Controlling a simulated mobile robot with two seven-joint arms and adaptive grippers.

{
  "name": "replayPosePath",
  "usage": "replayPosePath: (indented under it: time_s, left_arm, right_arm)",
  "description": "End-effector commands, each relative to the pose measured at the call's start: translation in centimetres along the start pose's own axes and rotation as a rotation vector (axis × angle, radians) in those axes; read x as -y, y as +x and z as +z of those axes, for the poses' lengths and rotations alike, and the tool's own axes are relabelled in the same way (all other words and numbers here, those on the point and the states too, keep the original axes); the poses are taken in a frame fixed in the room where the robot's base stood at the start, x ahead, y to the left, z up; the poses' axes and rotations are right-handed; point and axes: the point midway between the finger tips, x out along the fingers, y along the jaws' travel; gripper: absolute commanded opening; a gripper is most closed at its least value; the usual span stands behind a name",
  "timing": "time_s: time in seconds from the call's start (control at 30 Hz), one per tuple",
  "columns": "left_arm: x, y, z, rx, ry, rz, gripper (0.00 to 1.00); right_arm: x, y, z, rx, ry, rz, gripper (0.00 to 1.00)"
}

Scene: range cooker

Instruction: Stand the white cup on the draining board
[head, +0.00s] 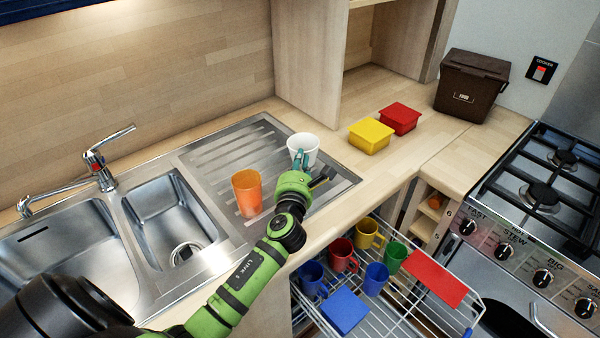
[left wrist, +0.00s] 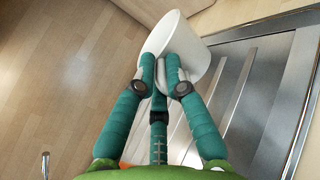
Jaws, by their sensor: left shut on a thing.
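The white cup (head: 303,147) is over the right part of the ribbed steel draining board (head: 222,150) in the head view. My left gripper (head: 300,163) is shut on the white cup. In the left wrist view the teal fingers (left wrist: 165,70) close on the wall of the white cup (left wrist: 186,42), with the ribs of the board (left wrist: 262,75) beside it. The cup looks about upright in the head view. I cannot tell whether its base touches the board. My right gripper is not in view.
An orange cup (head: 247,193) stands on the board, left of my gripper. Yellow (head: 371,136) and red (head: 399,118) boxes and a brown food bin (head: 470,86) stand on the worktop. Below, a pulled-out wire rack (head: 405,318) holds several coloured mugs. The sink (head: 70,250) is at left.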

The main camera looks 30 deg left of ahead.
Motion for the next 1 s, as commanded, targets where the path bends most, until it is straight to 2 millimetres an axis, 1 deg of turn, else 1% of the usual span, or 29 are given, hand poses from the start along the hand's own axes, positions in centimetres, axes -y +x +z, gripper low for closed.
replayPosePath:
  time_s: [0.03,0.1,0.2,0.27,0.4,0.53,0.77,1.0]
  left_arm:
    - [0.3,0.0,-0.7,-0.002,0.0,-0.001,0.0]
    - [0.8,0.0,-1.8,-0.004,-0.002,-0.002,0.0]
    - [1.4,0.0,-3.1,-0.003,-0.001,-0.001,0.0]
    - [1.5,0.0,-3.6,-0.002,0.0,-0.001,0.0]
    - [1.6,0.0,-3.6,0.0,-0.001,-0.001,0.0]
    - [1.5,0.0,-3.6,0.0,0.0,-0.001,0.0]
    - [1.8,0.0,-4.2,0.0,0.001,-0.001,0.0]
    - [2.0,0.0,-4.7,0.0,0.001,0.0,0.0]
  right_arm:
    - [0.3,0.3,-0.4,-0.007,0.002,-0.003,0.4]
    - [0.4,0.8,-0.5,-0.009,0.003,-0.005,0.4]
    - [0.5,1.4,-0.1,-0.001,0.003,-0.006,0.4]
    - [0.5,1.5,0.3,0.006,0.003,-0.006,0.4]
    - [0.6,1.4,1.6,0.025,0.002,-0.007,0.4]
    - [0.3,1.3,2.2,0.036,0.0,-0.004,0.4]
    - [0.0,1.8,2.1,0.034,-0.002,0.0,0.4]
    - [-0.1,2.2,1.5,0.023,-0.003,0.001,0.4]
